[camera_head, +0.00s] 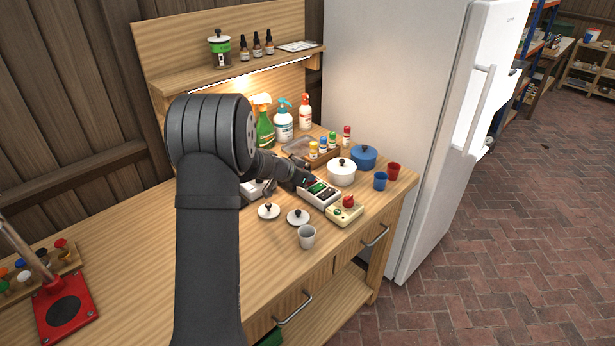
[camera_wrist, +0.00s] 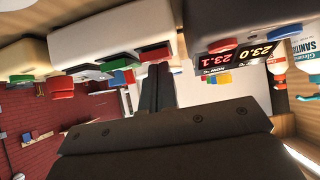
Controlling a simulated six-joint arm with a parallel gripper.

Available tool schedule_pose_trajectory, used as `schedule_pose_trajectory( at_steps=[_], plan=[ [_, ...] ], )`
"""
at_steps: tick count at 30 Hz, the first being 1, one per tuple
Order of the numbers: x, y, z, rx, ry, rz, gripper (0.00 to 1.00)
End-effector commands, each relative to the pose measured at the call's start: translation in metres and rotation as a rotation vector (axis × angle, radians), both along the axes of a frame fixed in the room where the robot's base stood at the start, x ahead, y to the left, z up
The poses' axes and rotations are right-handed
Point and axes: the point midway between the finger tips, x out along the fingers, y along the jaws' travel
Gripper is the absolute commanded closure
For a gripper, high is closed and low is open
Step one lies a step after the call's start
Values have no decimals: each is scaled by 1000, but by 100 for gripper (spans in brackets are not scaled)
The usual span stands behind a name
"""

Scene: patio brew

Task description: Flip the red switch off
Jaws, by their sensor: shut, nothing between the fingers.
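A pale switch box (camera_head: 319,197) stands on the wooden bench in front of the white pot, with dark and green rockers showing on its top. In the wrist view, which looks upside down, the switch box (camera_wrist: 108,38) carries a green rocker (camera_wrist: 113,65) and a red rocker (camera_wrist: 155,54). My gripper (camera_head: 305,179) is shut and empty, low over the far left end of the box. In the wrist view my gripper's fingertips (camera_wrist: 159,70) are together right by the red rocker. I cannot tell whether they touch it, or which way it is tipped.
A yellowish box with a red mushroom button (camera_head: 348,201) sits beside the switch box. A white pot (camera_head: 341,173), blue pot (camera_head: 363,157), lids (camera_head: 298,216) and a grey cup (camera_head: 307,237) stand close by. A display unit (camera_wrist: 236,52) is near my fingers.

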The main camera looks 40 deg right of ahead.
Motion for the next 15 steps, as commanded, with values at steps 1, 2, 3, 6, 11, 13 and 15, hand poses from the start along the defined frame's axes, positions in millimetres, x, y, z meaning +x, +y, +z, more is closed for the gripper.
schedule_pose_trajectory(
  at_steps=[1,2,3,6,11,13,15],
  plan=[
    [-1,-4,1,-3,-2,-1,100],
    [-1,-5,2,-3,-2,-2,100],
    [-1,-8,3,-4,-2,-2,100],
    [-1,-14,5,-7,-2,-2,100],
    [0,-17,6,-6,-2,0,100],
    [0,-16,5,-5,-2,0,100],
    [0,-16,5,-4,-1,-1,100]
  ],
)
